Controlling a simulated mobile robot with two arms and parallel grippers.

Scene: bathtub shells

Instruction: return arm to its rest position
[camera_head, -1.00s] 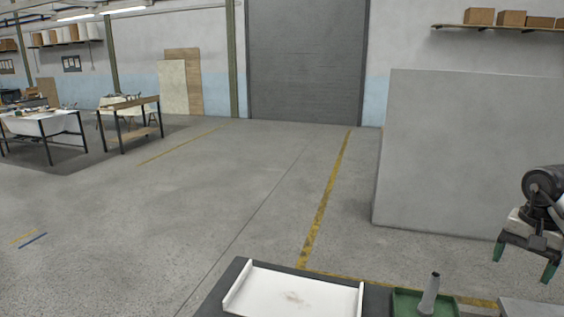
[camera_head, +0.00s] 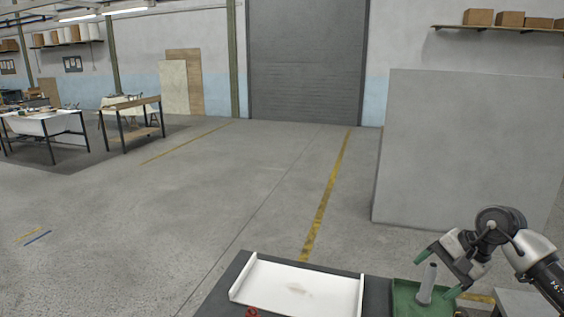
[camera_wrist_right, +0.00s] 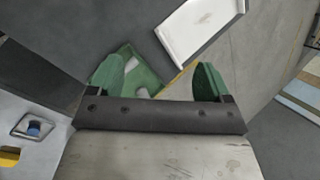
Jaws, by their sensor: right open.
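My right arm reaches in from the right in the head view. Its gripper (camera_head: 434,275) is open, with green fingertips spread apart, beside a green tray (camera_head: 403,292). A grey upright tapered object (camera_head: 427,285) stands in that tray and appears between the fingertips in the picture; I cannot tell whether they touch it. In the right wrist view the open gripper (camera_wrist_right: 158,76) has no object clearly held, with the green tray (camera_wrist_right: 127,54) beyond it. My left gripper is not in view.
A white tray (camera_head: 352,295) with a brownish smear lies on a dark bench top (camera_head: 376,292), left of the green tray. A large grey panel (camera_head: 460,150) stands behind the right arm. The floor (camera_head: 220,190) to the left is open.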

